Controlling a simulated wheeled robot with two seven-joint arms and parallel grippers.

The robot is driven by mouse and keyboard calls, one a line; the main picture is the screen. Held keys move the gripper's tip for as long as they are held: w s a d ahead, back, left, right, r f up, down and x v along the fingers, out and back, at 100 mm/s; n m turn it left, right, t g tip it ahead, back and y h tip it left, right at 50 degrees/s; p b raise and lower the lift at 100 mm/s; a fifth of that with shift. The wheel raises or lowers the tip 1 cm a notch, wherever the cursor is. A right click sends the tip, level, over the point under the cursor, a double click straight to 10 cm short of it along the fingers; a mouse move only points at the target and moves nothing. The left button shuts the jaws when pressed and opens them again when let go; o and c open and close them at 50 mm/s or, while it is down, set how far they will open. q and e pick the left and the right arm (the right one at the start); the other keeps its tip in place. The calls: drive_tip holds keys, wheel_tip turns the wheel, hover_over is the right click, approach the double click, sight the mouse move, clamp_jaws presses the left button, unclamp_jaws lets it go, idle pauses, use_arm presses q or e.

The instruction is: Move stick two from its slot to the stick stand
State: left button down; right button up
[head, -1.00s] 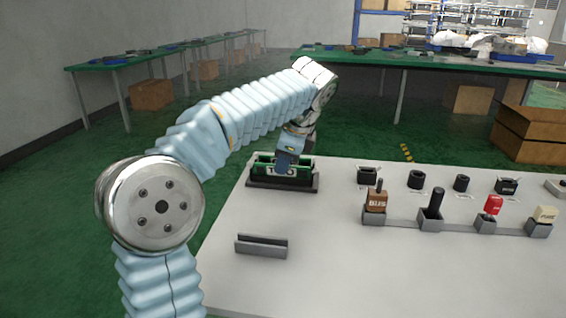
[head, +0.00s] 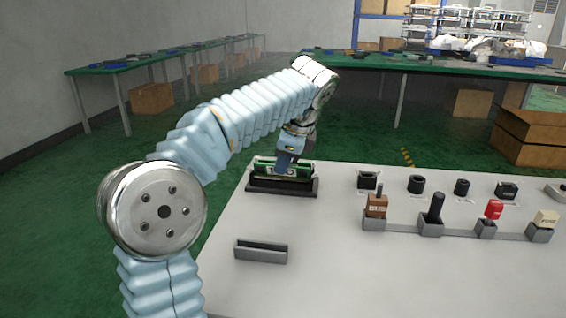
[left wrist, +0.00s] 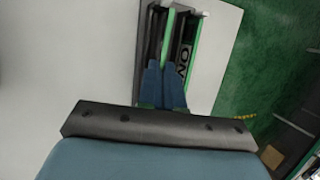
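Stick two (head: 268,168) is a green board with a black and white label, at the dark slot base (head: 283,187) at the back left of the table. The label also shows in the left wrist view (left wrist: 184,58). My left gripper (head: 285,163) points down onto the board's middle and covers part of the lettering. In the left wrist view its blue fingertips (left wrist: 164,68) are close together and appear shut on the board's edge. The grey grooved stick stand (head: 261,251) is empty in front of the slot base. My right gripper is not in view.
A grey fixture rail with brown (head: 376,207), black (head: 436,209), red (head: 494,210) and cream (head: 546,218) levers stands to the right. Several dark sockets (head: 416,185) line up behind it. The table between slot base and stand is clear.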

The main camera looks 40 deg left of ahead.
use_arm(q)
drive_tip(key=shift+r, duration=2)
drive_tip(key=shift+r, duration=1)
